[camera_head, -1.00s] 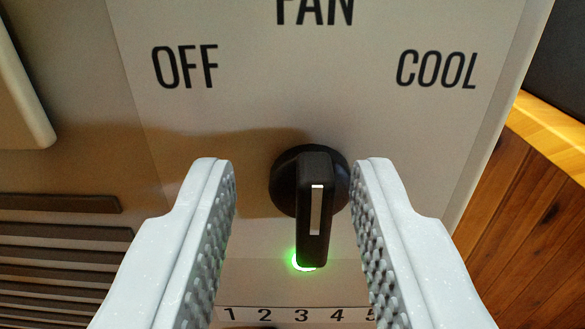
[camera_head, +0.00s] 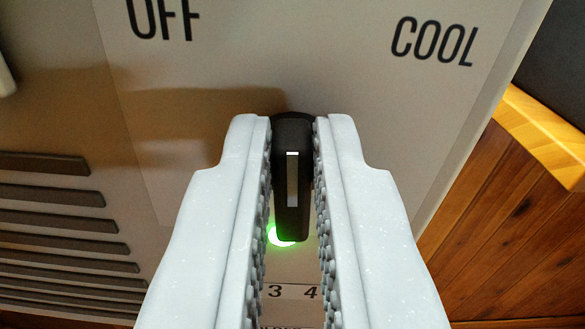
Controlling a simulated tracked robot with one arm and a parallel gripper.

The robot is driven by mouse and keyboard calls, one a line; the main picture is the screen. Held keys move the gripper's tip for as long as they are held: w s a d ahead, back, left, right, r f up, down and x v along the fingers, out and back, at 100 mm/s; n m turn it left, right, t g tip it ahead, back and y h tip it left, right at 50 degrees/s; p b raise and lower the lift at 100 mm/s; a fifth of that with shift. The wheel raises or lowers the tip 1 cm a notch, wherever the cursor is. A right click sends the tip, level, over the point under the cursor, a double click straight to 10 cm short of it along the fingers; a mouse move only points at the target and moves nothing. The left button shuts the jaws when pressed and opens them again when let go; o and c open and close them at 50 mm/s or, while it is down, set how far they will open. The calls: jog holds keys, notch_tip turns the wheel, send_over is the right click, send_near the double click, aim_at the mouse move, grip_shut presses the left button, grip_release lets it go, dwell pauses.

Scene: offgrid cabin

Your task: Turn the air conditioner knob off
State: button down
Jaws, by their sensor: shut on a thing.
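The black air conditioner knob (camera_head: 292,180) stands out from the pale control panel (camera_head: 360,80), with a white line along its grip. My gripper (camera_head: 293,165) is shut on the knob's grip, one pale, studded finger on each side. The fingers hide most of the knob's round base. The word OFF (camera_head: 163,18) is at the panel's upper left and COOL (camera_head: 433,42) at the upper right. A green light (camera_head: 281,236) glows just below the knob, partly hidden by it.
Dark vent slats (camera_head: 65,222) lie on the left of the unit. A printed scale showing 3 and 4 (camera_head: 293,292) is below the knob. A wooden surface (camera_head: 520,200) with a lighter edge stands beyond the panel's right side.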

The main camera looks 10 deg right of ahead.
jog(key=shift+a+f+n, duration=0.2)
jog(key=shift+a+n, duration=0.05)
jog(key=shift+n, duration=1.25)
jog(key=shift+a+f+n, duration=0.15)
jog(key=shift+a+n, duration=0.05)
jog(key=shift+n, duration=1.3)
jog(key=shift+a+f+n, duration=0.2)
jog(key=shift+a+n, duration=0.05)
jog(key=shift+n, duration=1.25)
jog(key=c, duration=1.5)
grip_release()
jog(key=shift+a, duration=0.1)
jog(key=shift+r+b, duration=0.1)
jog(key=shift+b, duration=0.2)
jog(key=shift+s, duration=0.15)
